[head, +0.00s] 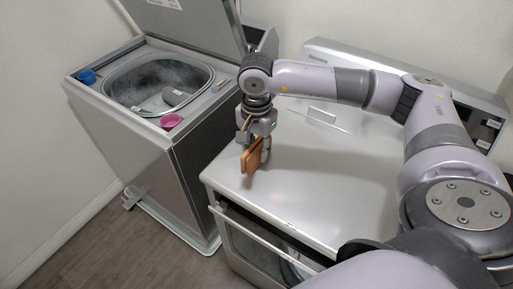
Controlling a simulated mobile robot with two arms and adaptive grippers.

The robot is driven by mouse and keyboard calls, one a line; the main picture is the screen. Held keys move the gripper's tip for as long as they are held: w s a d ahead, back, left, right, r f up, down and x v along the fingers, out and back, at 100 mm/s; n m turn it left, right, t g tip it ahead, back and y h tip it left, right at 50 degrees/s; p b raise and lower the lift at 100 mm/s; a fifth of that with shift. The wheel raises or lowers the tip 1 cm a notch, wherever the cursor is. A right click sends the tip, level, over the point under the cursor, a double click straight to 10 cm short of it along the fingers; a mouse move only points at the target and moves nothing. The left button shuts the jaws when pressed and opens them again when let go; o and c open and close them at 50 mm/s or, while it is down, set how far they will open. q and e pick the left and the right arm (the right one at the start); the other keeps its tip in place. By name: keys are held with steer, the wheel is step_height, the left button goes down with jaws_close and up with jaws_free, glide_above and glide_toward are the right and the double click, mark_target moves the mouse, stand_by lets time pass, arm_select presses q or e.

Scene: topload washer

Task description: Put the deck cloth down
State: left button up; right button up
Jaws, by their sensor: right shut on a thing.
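My right gripper (255,145) points down over the left front part of the white appliance top (335,200). It is shut on a flat orange-brown thing, which I take for the deck cloth (254,156). The cloth stands on edge between the fingers, slightly tilted. Its lower edge is close to the white top; I cannot tell whether it touches. My left gripper is not in view.
A topload washer (125,125) stands at the left with its lid (190,22) raised and its drum open. A blue cap (87,77) and a pink cup (170,121) sit on its rim. The white top is mostly clear, with a control panel along its back.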

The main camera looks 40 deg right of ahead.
mark_target(257, 146)
steer(key=o, duration=0.6)
steer(key=shift+f, duration=0.1)
steer(key=o, duration=0.4)
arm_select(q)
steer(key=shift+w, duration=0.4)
arm_select(e)
steer(key=shift+o, duration=0.2)
steer(key=shift+r, duration=0.3)
step_height(257, 146, up, 10)
steer(key=shift+r+b, duration=0.25)
steer(key=shift+b, duration=0.85)
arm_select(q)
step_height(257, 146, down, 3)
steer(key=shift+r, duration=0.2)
arm_select(e)
steer(key=shift+r, duration=0.65)
